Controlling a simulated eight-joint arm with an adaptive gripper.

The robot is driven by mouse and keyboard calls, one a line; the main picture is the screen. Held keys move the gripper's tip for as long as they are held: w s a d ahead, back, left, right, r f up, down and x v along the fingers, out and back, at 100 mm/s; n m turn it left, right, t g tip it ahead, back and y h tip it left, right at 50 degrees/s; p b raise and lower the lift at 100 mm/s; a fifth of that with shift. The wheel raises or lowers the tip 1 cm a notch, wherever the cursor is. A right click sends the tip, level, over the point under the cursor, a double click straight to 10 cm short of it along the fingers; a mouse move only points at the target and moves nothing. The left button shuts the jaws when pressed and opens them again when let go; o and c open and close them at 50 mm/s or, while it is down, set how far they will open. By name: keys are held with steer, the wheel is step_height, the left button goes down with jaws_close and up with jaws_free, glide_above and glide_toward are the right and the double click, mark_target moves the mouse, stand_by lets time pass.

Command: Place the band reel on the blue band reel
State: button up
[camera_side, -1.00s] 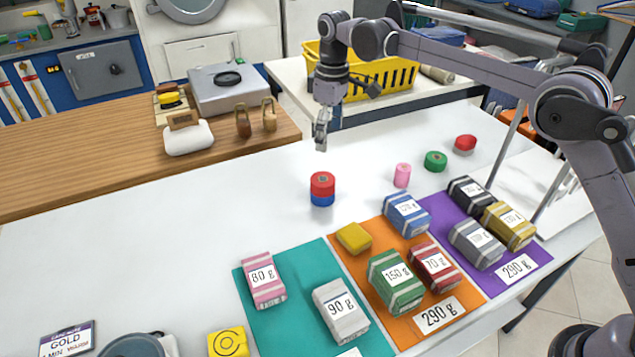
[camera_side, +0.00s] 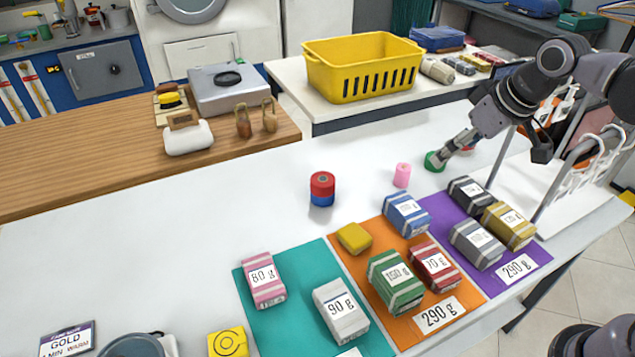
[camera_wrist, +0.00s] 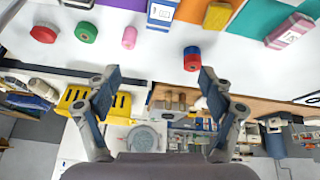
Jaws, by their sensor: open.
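A red band reel (camera_side: 322,181) sits on the blue band reel (camera_side: 321,199) as an upright stack on the white table. The stack also shows in the wrist view, with the red reel (camera_wrist: 192,63) and the blue reel (camera_wrist: 191,50) both visible. My gripper (camera_side: 440,160) is well right of the stack; in the side view its tip overlaps the green reel (camera_side: 431,164), and I cannot tell whether it touches it. In the wrist view my gripper (camera_wrist: 158,88) is open, with nothing between its fingers.
A pink reel (camera_side: 402,175) stands between the stack and the green reel. Another red reel (camera_wrist: 43,33) is partly hidden behind my gripper in the side view. Labelled bundles lie on teal (camera_side: 290,330), orange and purple mats in front. The table left of the stack is clear.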

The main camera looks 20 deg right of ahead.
steer(key=s+d+f+m+t, duration=0.1)
steer(key=s+d+f+m, duration=0.1)
steer(key=s+f, duration=0.4)
steer(key=shift+s+d+t, duration=0.2)
steer(key=shift+s+t, duration=0.2)
steer(key=shift+s, duration=0.7)
